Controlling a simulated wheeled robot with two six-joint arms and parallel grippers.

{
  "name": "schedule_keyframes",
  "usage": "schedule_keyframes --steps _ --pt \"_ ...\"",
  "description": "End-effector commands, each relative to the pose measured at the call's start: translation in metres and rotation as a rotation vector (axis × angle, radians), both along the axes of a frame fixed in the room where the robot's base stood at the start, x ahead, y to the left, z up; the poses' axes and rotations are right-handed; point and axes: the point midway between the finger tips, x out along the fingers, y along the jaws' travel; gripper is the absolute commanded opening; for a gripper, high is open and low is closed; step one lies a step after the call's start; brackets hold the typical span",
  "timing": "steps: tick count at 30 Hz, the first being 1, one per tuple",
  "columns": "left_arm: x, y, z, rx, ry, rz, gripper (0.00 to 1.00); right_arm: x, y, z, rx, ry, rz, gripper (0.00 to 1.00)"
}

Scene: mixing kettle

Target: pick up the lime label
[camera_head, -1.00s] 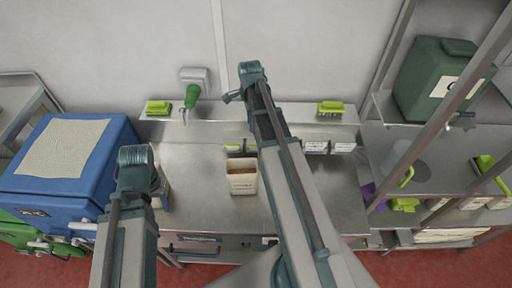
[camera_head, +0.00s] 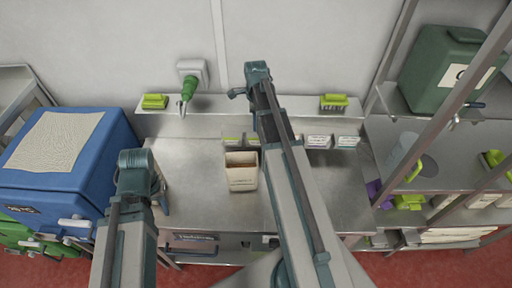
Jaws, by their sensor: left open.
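A small lime-tinted label (camera_head: 232,141) seems to lie in the row at the back of the steel bench, just behind an open cream box (camera_head: 242,172); it is too small to make out well. White labels or cards (camera_head: 319,142) lie further right in the same row. My left gripper (camera_head: 163,197) is low beside my left arm, left of the cream box, partly hidden by the arm. It is open, with nothing seen in it. My right arm crosses the middle of the bench, right of the cream box.
Lime brushes (camera_head: 154,101) (camera_head: 334,102) sit on the back ledge. A green-handled tool (camera_head: 190,85) hangs at a wall socket. A blue box (camera_head: 66,155) stands left. A rack with a dark green canister (camera_head: 445,72) stands right. Bare bench (camera_head: 195,165) lies left of the cream box.

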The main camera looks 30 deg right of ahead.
Motion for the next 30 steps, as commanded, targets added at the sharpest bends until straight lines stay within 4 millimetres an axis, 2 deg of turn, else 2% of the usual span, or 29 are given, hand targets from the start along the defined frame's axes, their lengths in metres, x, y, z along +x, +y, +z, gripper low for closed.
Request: schedule_keyframes --steps 1,3,14,27,30 --pt "0.0 0.0 -0.015 0.0 0.0 -0.002 0.44 0.0 0.0 -0.015 0.0 0.0 0.0 0.4" --pt "0.0 0.0 -0.022 0.001 0.0 -0.004 0.44 0.0 0.0 -0.022 0.0 0.0 0.0 0.4" --pt "0.0 0.0 -0.029 0.001 0.0 -0.007 0.44 0.0 0.0 -0.029 0.0 0.0 0.0 0.4" --pt "0.0 0.0 -0.076 0.003 0.0 -0.013 0.44 -0.002 0.0 -0.076 0.0 0.0 0.0 0.4" --pt "0.0 0.0 -0.08 0.003 0.0 -0.012 0.44 -0.002 0.0 -0.08 0.0 0.0 0.0 0.4"
